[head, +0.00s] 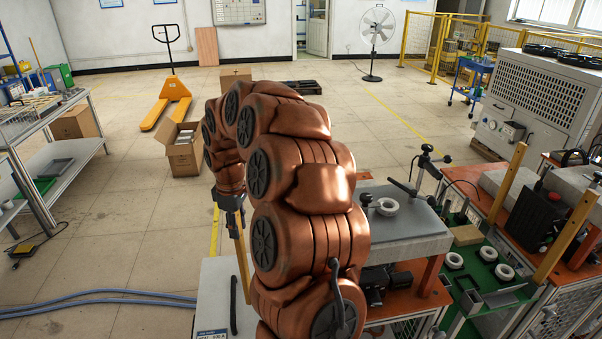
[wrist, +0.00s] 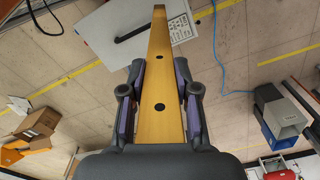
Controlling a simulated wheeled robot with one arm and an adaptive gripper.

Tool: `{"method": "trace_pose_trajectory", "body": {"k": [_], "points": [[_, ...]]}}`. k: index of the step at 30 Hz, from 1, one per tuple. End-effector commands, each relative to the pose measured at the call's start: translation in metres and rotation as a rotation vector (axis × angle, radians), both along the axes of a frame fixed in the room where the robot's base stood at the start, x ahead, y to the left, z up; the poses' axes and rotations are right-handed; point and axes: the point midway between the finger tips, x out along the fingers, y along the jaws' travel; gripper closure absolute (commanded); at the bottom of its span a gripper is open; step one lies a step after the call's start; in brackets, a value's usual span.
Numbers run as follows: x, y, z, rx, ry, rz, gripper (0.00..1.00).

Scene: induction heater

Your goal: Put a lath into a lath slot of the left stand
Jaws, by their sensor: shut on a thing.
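My gripper (head: 233,207) hangs below my arm, left of the work tables in the head view. It is shut on a long yellow wooden lath (head: 243,258), which points down and is partly hidden behind my arm. In the wrist view my gripper (wrist: 158,95) has a finger on each side of the lath (wrist: 159,65), which has two dark holes and extends away from the camera. Two similar laths, one (head: 508,184) and another (head: 567,238), stand tilted at the right. I cannot tell which stand is the left one, and no empty slot is clear.
A white cabinet top (head: 212,292) with a black handle lies below the lath. A grey-topped table (head: 410,222) with a clamp and white ring is right of my arm. A green tray (head: 483,262) holds several rings. Floor at left is mostly clear, with a blue hose (head: 110,293).

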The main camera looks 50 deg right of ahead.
Motion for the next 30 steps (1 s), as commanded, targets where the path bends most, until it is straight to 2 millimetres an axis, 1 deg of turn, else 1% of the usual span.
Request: {"method": "trace_pose_trajectory", "body": {"k": [1, 5, 6, 8, 12, 16, 18, 22, 26, 30], "points": [[-0.008, -0.012, 0.015, -0.002, -0.003, 0.021, 1.00], [-0.030, -0.035, 0.049, -0.003, -0.002, 0.094, 1.00], [-0.037, -0.043, 0.061, -0.004, -0.004, 0.117, 1.00], [-0.049, -0.052, 0.077, -0.004, -0.005, 0.151, 1.00], [-0.079, -0.070, 0.111, -0.003, -0.001, 0.233, 1.00], [-0.106, -0.082, 0.141, -0.005, -0.004, 0.300, 1.00], [-0.118, -0.085, 0.152, -0.002, -0.002, 0.332, 1.00], [-0.133, -0.089, 0.166, -0.001, 0.001, 0.372, 1.00], [-0.141, -0.090, 0.172, 0.001, 0.003, 0.391, 1.00], [-0.142, -0.090, 0.170, 0.002, 0.005, 0.395, 1.00]]}}
